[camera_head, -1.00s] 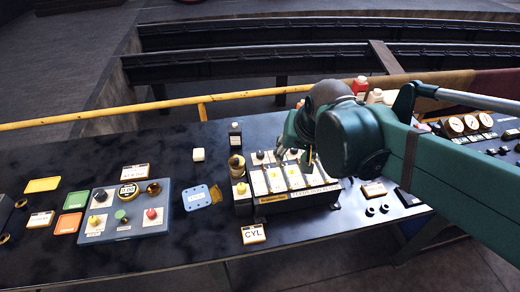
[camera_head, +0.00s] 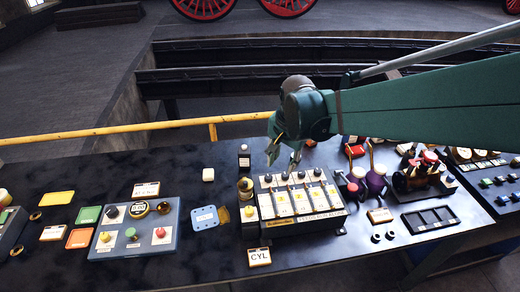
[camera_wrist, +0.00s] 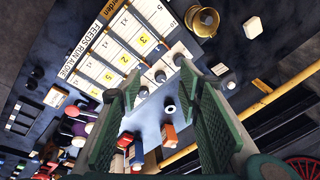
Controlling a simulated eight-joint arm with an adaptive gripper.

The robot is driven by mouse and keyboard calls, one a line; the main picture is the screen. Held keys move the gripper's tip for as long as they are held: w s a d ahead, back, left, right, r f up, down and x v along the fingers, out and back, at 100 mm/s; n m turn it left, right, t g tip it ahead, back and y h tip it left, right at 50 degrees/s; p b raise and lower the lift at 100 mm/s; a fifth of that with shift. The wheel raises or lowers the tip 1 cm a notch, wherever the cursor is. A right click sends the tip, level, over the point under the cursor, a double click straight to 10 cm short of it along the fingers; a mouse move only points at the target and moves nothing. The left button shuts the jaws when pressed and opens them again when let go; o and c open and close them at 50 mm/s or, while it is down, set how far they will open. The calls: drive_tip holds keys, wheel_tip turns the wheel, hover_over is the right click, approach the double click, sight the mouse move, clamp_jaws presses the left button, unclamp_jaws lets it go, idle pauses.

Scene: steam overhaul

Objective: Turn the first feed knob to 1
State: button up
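The feed panel (camera_head: 292,227) is a light box on the dark bench, with a row of dark knobs along its back edge and yellow number cards below them. The leftmost knob (camera_head: 268,178) stands beside a brass cup (camera_head: 245,186); in the wrist view this knob (camera_wrist: 178,60) is at the upper right end of the row. My gripper (camera_head: 284,157) is above and behind the knob row, fingers apart and empty. In the wrist view the open fingers (camera_wrist: 163,78) frame the middle knobs from above. The knobs' exact settings are too small to read.
Left of the panel are a blue plate (camera_head: 207,219) and a blue button box (camera_head: 135,247). A CYL card (camera_head: 259,257) lies in front. Levers with purple bases (camera_head: 375,180) and a dark tray (camera_head: 430,219) are to the right. A yellow rail (camera_head: 170,124) runs behind the bench.

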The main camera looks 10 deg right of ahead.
sight(268, 177)
drive_tip(key=w+a+f+m+p, duration=0.1)
drive_tip(key=w+f, duration=0.1)
drive_tip(key=w, duration=0.1)
drive_tip(key=w+a+f+m+g+p, duration=0.1)
drive_tip(key=w+f+m, duration=0.1)
drive_tip(key=w+f, duration=0.1)
drive_tip(key=w+f+m+g+p, duration=0.1)
drive_tip(key=w+f, duration=0.1)
drive_tip(key=w, duration=0.1)
drive_tip(key=shift+a+f+m, duration=0.2)
drive_tip(key=shift+a+m, duration=0.2)
drive_tip(key=shift+f, duration=0.15)
drive_tip(key=shift+f, duration=0.1)
drive_tip(key=shift+f, duration=3.75)
drive_tip(key=c, duration=0.9)
